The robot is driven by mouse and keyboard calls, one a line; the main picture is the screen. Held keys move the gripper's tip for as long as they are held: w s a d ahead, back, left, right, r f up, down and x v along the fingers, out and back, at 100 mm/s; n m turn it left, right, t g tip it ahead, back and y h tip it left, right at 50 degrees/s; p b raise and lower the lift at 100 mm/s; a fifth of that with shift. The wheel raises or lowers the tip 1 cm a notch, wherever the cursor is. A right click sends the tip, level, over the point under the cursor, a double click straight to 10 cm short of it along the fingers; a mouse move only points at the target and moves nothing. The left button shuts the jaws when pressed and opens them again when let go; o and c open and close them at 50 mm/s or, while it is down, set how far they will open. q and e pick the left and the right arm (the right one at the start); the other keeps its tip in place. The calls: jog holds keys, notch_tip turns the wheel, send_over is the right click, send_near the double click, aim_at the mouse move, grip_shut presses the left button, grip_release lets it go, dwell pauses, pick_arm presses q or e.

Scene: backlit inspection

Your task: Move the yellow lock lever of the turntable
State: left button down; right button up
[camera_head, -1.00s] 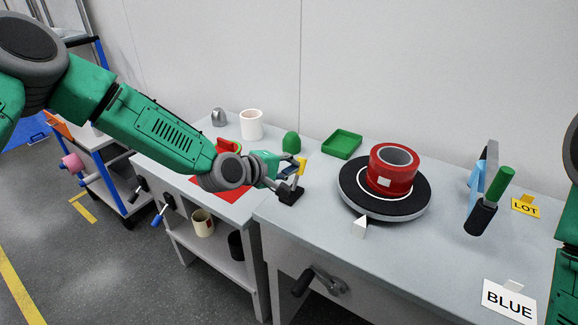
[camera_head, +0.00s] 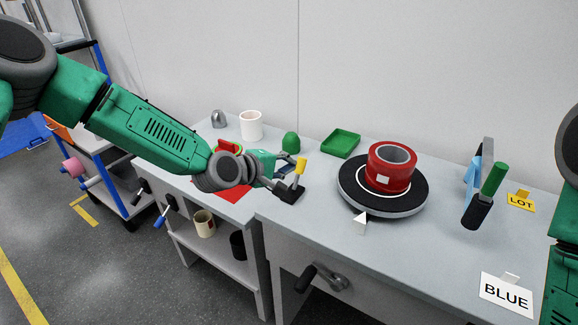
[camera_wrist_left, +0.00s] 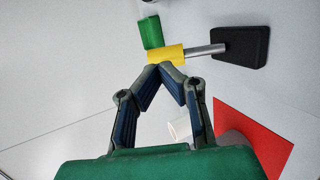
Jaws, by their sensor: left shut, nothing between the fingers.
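The yellow lock lever (camera_head: 299,167) stands on a black base (camera_head: 291,196) at the left front of the right-hand table; its handle leans slightly right. The turntable (camera_head: 347,199), a black disc with a white ring and grey rim, lies to its right and carries a red ring-shaped part (camera_head: 388,178) with a white square. My left gripper (camera_head: 286,179) is just left of the lever, shut and empty. In the left wrist view its fingertips (camera_wrist_left: 166,70) meet right at the yellow handle (camera_wrist_left: 163,55); I cannot tell whether they touch. My right gripper is out of view.
A green tray (camera_head: 341,144) and a green dome (camera_head: 291,142) stand behind the lever. A white pointer (camera_head: 360,224) stands before the turntable. A red mat (camera_head: 236,194) lies left.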

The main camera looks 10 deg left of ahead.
pick_arm(q)
jog(key=d+r+v, duration=0.1)
jog(key=v, duration=1)
jog(key=s+a+f+m+g+y, duration=0.2)
jog(key=s+f+m+g, duration=0.4)
jog(key=s+f, duration=1.15)
jog(key=s+a+f+m+g+y, duration=0.2)
jog(key=s+a+f+m, duration=0.1)
jog(key=s, duration=0.6)
jog(key=s+a+f+m+g+y, duration=0.2)
jog(key=s+a+f+m+y, duration=0.1)
jog(key=s, duration=0.6)
jog(key=shift+s+a+f+m+g, duration=0.45)
jog(key=shift+a+f, duration=0.6)
jog(key=shift+a, duration=0.65)
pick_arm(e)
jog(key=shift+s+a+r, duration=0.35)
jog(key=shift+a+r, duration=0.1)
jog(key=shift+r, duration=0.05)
pick_arm(q)
jog(key=shift+w+a, duration=0.1)
jog(key=shift+a, duration=0.05)
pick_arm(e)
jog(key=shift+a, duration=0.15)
